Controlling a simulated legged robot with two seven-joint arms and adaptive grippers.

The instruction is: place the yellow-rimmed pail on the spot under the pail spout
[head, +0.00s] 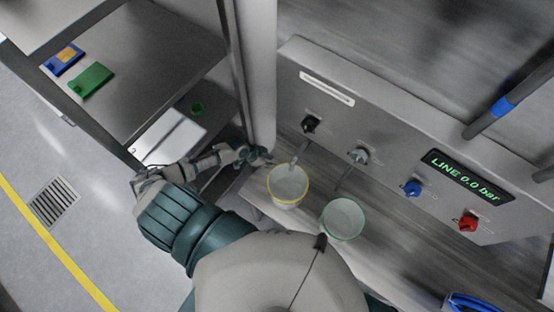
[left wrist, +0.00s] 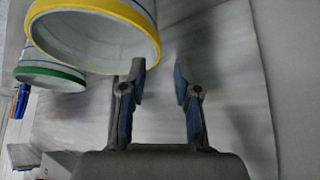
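The yellow-rimmed pail (head: 288,188) is a pale, open pail. It stands upright on the machine's ledge, below a thin spout (head: 294,162) that reaches toward its rim. My left gripper (head: 262,157) is just beyond the pail's upper-left side. In the left wrist view its two fingers (left wrist: 159,80) are apart with nothing between them. The yellow-rimmed pail (left wrist: 95,42) is there at the upper left, close to the left finger; whether they touch cannot be told. My right gripper is not in view.
A green-rimmed pail (head: 343,219) stands on the ledge to the right, near a second spout (head: 343,182). The panel (head: 400,165) behind has several knobs and a display reading LINE 0.0 bar. A pale post (head: 262,75) rises beside my left gripper. A shelf unit (head: 140,55) is at left.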

